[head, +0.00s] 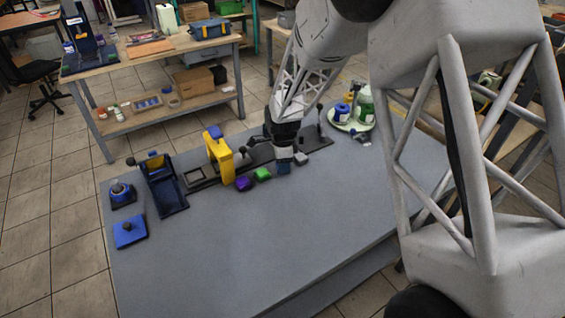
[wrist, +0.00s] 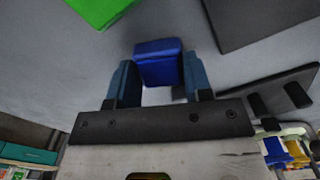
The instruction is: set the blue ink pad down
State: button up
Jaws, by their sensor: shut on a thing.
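My gripper (head: 284,167) is low over the grey table, right of the green block. In the wrist view its two blue-grey fingers (wrist: 158,72) are shut on the blue ink pad (wrist: 158,58), a small dark-blue block. In the head view I cannot tell the pad apart from the fingers. Whether its underside touches the table is not clear.
A purple block (head: 243,183) and a green block (head: 262,174) sit left of my gripper, a grey block (head: 301,158) just right. A yellow stand (head: 219,158) and dark-blue device (head: 165,185) stand further left. The table's front (head: 250,250) is clear.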

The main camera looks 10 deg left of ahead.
jog(key=shift+f, duration=0.15)
jog(key=o, duration=0.8)
notch_tip(320, 180, up, 12)
jog(key=shift+r, duration=0.2)
jog(key=shift+d, duration=0.1)
dwell(1.0)
